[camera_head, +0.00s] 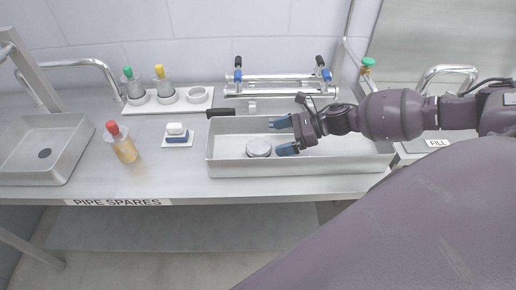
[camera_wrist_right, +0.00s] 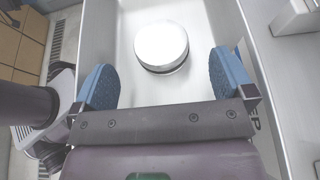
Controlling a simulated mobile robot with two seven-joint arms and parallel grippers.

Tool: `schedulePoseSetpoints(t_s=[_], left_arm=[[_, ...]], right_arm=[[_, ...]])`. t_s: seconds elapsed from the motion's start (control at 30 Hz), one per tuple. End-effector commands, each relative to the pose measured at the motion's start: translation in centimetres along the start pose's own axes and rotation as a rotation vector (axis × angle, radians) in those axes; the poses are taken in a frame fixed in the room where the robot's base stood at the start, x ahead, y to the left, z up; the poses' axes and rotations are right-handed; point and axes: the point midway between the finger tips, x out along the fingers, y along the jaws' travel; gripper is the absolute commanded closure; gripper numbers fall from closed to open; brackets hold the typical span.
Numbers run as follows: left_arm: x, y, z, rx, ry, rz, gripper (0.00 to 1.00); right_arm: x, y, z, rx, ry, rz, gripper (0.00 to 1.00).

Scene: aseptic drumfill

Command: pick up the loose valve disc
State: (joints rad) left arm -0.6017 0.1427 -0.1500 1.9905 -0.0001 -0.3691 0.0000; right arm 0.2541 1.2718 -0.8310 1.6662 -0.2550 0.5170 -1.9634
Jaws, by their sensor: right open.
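The loose valve disc (camera_head: 258,147) is a round, silvery metal piece lying in the shallow steel tray (camera_head: 225,171) on the bench. In the right wrist view, the disc (camera_wrist_right: 161,46) sits on the tray floor ahead of the fingers, roughly centred between them. My right gripper (camera_head: 284,136) reaches in from the right over the tray. Its blue pads are spread wide with nothing between them, just to the right of the disc. In the right wrist view, my right gripper (camera_wrist_right: 164,82) is open and empty. My left gripper is not in view.
The tray walls surround the disc. A black handle (camera_head: 220,112) lies at the tray's back-left edge. Metal pipes (camera_head: 280,84) stand behind. A red-capped bottle (camera_head: 121,143), a small white-and-blue block (camera_head: 177,134) and a steel sink (camera_head: 50,150) are to the left.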

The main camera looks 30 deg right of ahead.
Motion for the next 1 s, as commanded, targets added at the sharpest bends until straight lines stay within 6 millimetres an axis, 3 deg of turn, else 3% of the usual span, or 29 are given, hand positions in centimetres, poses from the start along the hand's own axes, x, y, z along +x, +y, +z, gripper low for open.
schedulePoseSetpoints(t_s=[0.2, 0.53, 0.87, 1.0], left_arm=[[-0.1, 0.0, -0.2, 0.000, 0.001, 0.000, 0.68], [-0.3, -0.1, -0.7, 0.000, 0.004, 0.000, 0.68], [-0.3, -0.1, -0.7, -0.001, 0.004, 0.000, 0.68], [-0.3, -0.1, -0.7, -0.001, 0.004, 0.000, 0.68]], right_arm=[[1.2, 0.0, -0.1, 0.001, -0.001, 0.000, 0.00], [5.3, 0.2, -0.8, 0.002, -0.001, 0.000, 0.00], [5.9, 0.2, -0.9, 0.002, 0.001, 0.000, 0.00], [5.9, 0.2, -0.9, 0.001, 0.001, 0.000, 0.20]])
